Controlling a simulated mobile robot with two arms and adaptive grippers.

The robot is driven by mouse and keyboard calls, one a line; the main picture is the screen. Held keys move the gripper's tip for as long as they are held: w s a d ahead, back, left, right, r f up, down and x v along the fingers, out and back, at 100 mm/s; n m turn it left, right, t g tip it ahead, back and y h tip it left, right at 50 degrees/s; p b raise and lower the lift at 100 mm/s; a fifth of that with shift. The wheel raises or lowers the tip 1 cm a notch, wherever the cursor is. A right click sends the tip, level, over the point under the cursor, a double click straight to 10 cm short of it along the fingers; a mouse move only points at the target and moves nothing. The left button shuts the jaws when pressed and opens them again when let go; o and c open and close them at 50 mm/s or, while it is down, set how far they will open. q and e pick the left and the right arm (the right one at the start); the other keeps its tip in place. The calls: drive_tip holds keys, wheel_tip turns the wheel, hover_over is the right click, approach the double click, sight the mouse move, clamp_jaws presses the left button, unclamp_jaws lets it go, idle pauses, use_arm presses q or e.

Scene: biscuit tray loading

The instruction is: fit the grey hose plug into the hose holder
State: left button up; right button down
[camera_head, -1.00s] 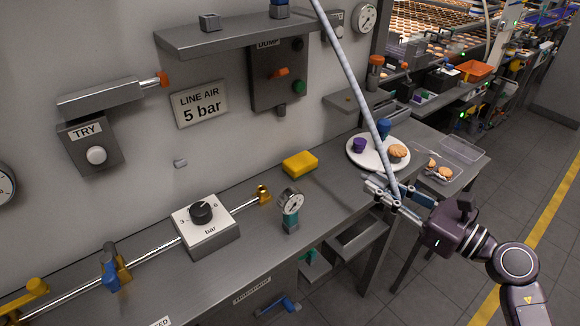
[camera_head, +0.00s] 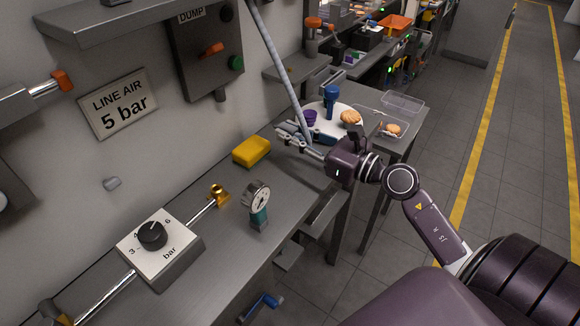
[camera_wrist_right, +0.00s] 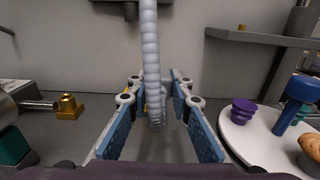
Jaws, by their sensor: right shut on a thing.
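A long grey ribbed hose (camera_head: 281,70) comes down from above to my right gripper (camera_head: 291,136). In the right wrist view the hose (camera_wrist_right: 150,50) runs down between the blue-padded fingers of the gripper (camera_wrist_right: 156,88), which is shut on the grey hose plug at its end. The fingers largely hide the plug. The gripper is over the bench's right end, between the yellow sponge and the white plate. My left gripper is not in view.
The white plate (camera_head: 341,108) bears a purple part, a blue part and a biscuit. A wall shelf (camera_head: 110,22) overhangs.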

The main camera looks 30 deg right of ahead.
sight(292, 168)
wheel_tip(292, 168, down, 4)
drive_tip(key=shift+b, duration=0.35)
drive_tip(key=shift+f, duration=0.6)
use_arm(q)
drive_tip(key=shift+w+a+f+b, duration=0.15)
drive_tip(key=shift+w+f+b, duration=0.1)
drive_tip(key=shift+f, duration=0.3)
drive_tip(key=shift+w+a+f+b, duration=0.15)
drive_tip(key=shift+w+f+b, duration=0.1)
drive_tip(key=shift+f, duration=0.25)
use_arm(e)
drive_tip(key=shift+f, duration=2.05)
drive_tip(key=shift+f, duration=0.15)
drive_tip(key=c, duration=1.7)
unclamp_jaws()
drive_tip(key=shift+c, duration=0.2)
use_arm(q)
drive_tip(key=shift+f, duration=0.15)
